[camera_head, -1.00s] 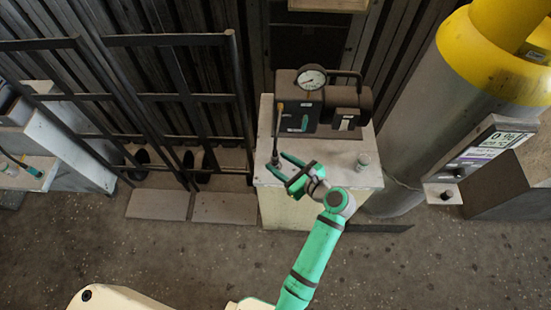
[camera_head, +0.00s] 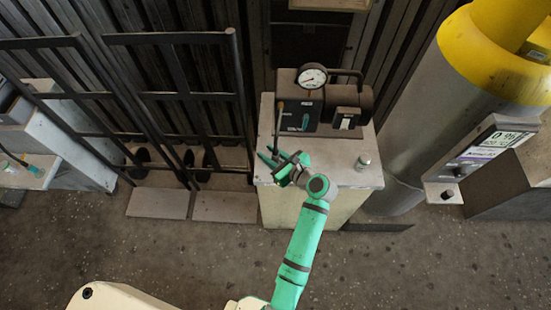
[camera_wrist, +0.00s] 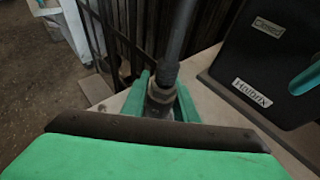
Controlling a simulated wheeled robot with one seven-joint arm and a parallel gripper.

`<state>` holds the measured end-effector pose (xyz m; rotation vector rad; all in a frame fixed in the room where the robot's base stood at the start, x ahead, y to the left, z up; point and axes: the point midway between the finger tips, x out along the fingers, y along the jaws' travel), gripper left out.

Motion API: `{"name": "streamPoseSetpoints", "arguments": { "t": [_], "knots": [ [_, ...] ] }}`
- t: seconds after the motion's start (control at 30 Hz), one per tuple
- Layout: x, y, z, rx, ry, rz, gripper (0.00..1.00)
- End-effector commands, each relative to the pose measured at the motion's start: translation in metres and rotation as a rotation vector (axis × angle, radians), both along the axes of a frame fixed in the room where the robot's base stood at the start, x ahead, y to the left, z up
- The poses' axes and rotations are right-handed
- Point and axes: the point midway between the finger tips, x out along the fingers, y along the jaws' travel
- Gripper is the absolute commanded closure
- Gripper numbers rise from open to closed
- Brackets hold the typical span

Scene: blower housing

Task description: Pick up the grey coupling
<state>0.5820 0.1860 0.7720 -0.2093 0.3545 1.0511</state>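The grey coupling (camera_wrist: 160,97) is a metallic fitting at the lower end of a dark upright hose or rod (camera_wrist: 178,40) in the wrist view. In the head view the upright rod (camera_head: 278,118) stands at the left of the cabinet top, and its lower end is hard to make out behind my gripper. My gripper (camera_head: 268,155) is low over the cabinet's front left corner. Its green fingers are apart, one on each side of the coupling in the wrist view (camera_wrist: 160,98). Whether either finger touches it is not clear.
The pale cabinet (camera_head: 340,178) carries a dark blower housing (camera_head: 325,105) with a gauge (camera_head: 312,77) and a small jar-like item (camera_head: 363,162) at right. A metal rack (camera_head: 170,97) stands left. A large grey cylinder (camera_head: 415,120) with a yellow top stands right.

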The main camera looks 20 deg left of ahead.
Motion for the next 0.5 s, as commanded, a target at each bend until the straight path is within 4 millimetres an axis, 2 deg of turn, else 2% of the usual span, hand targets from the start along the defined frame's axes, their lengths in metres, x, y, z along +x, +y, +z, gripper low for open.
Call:
{"name": "streamPoseSetpoints", "arguments": {
  "t": [0.03,0.1,0.5],
  "knots": [
    [-0.0001,-0.0001,-0.0001,0.000,0.000,0.000,0.87],
    [-0.0001,-0.0002,0.0000,0.000,0.000,0.000,1.00],
    [0.0002,-0.0002,0.0051,0.000,-0.002,0.000,1.00]
  ]
}}
